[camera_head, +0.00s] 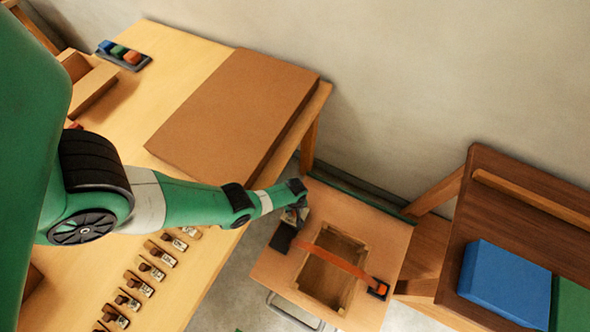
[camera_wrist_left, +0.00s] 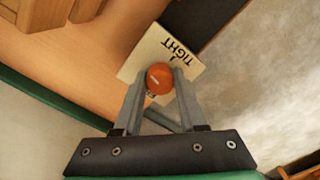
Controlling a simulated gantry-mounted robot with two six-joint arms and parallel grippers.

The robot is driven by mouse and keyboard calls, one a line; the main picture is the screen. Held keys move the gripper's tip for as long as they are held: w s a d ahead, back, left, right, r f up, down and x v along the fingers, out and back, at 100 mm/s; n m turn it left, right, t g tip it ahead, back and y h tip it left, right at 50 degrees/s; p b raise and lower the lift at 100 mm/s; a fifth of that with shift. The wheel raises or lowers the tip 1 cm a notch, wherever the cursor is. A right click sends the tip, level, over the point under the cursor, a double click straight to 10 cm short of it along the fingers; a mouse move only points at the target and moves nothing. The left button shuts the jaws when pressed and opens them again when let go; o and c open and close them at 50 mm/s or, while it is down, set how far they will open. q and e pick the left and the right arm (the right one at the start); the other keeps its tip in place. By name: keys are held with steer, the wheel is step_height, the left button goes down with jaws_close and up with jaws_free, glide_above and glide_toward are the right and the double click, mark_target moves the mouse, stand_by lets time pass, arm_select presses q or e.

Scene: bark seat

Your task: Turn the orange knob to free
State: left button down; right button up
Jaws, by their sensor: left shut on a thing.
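The orange knob (camera_wrist_left: 160,77) sits between the two fingertips of my left gripper (camera_wrist_left: 157,88) in the left wrist view. The gripper is shut on it. A short pale mark shows on the knob's face. Behind it is a cream plate (camera_wrist_left: 150,50) with the word TIGHT and a small mark; any other lettering is hidden. In the head view my left gripper (camera_head: 296,214) is at the far left part of a wooden seat frame (camera_head: 385,235); the knob is hidden there. My right gripper is not in view.
An orange strap (camera_head: 345,262) crosses a square opening in the seat frame. A long workbench (camera_head: 190,75) with a brown board (camera_head: 235,110) and several small metal-and-wood pieces stands left. A dark bench (camera_head: 530,215) with a blue pad (camera_head: 505,283) stands right.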

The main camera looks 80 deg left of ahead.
arm_select(q)
steer(key=n, duration=0.5)
steer(key=shift+n, duration=0.3)
steer(key=n, duration=0.4)
steer(key=shift+f+n, duration=0.1)
steer(key=shift+n, duration=0.2)
steer(key=n, duration=0.9)
steer(key=shift+n, duration=0.3)
steer(key=shift+c, duration=2.4)
jaws_free()
steer(key=shift+a, duration=0.1)
steer(key=shift+r, duration=0.2)
